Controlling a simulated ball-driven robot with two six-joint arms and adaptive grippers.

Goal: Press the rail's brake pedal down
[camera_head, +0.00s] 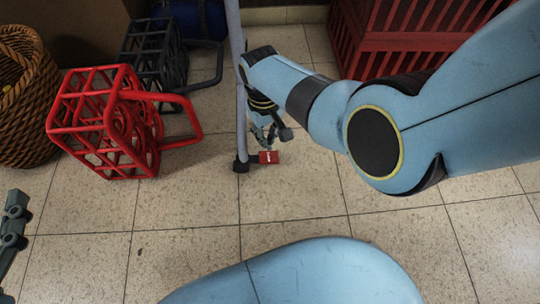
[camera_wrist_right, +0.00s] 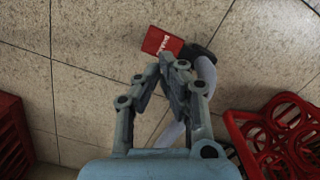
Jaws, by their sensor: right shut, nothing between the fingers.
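The red brake pedal (camera_head: 269,157) sits low by the tiled floor, beside the black foot of the grey rail post (camera_head: 239,90). In the right wrist view the pedal (camera_wrist_right: 162,41) lies past the fingertips, with white lettering on it and a dark foot next to it. My right gripper (camera_head: 270,143) is shut and empty, pointing down just above the pedal; in the wrist view its fingertips (camera_wrist_right: 168,62) show a little short of the pedal. I cannot tell whether they touch. My left gripper (camera_head: 14,215) shows partly at the left edge; its fingertips are not clear.
A red bottle carrier (camera_head: 105,125) lies on the floor left of the post, with a black carrier (camera_head: 155,50) behind it. A wicker basket (camera_head: 30,110) stands far left. A red slatted crate (camera_head: 400,40) stands at the back right. The floor in front is clear.

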